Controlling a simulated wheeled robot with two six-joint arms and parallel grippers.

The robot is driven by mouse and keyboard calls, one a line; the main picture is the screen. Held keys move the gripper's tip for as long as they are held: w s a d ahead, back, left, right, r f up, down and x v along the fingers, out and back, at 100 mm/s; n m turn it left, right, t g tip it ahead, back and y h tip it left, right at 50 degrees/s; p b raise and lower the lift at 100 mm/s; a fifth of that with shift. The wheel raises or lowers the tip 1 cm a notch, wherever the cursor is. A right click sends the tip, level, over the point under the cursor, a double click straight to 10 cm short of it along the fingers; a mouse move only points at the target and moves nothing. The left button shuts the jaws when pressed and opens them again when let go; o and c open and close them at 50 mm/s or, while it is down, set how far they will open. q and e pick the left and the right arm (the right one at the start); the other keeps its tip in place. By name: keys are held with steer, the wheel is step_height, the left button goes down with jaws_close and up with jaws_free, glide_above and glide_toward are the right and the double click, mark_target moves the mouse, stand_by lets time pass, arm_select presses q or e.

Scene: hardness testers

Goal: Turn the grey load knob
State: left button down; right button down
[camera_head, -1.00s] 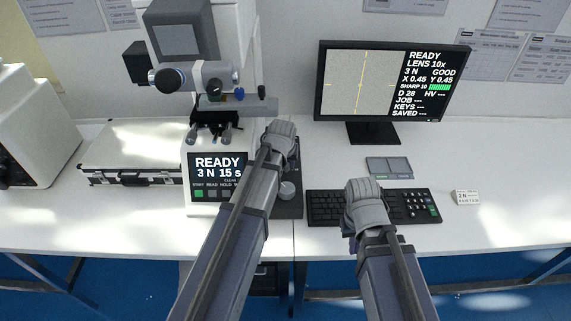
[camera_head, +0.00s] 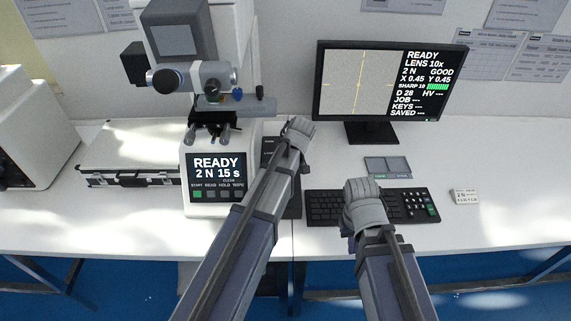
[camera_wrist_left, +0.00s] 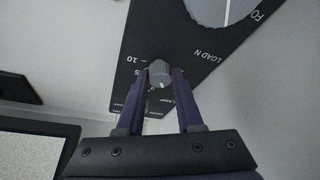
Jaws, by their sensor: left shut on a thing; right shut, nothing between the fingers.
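The grey load knob (camera_wrist_left: 160,74) is a small ribbed knob on a dark panel (camera_wrist_left: 128,50) in the left wrist view. The label "LOAD N" and scale marks including "10" are printed near it. My left gripper (camera_wrist_left: 161,80) is shut on the knob, one finger on each side; it also shows in the head view (camera_head: 298,132), where it hides the knob. The tester's screen (camera_head: 216,171) reads "READY 2 N 15 s". The monitor (camera_head: 392,82) also reads 2 N. My right gripper (camera_head: 362,195) is shut and empty over the keyboard.
The keyboard (camera_head: 325,207) lies beneath my right gripper. The tester (camera_head: 205,205) stands left of my left arm, with a silver case (camera_head: 130,155) beside it. A large pale wheel (camera_wrist_left: 222,8) is near the knob.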

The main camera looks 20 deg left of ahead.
stand_by(0.5)
arm_select(q)
steer(key=c, duration=0.5)
jaws_free()
steer(key=shift+c, duration=0.2)
steer(key=p+v, duration=0.7)
steer(key=shift+r, duration=0.4)
steer(key=shift+d, duration=0.15)
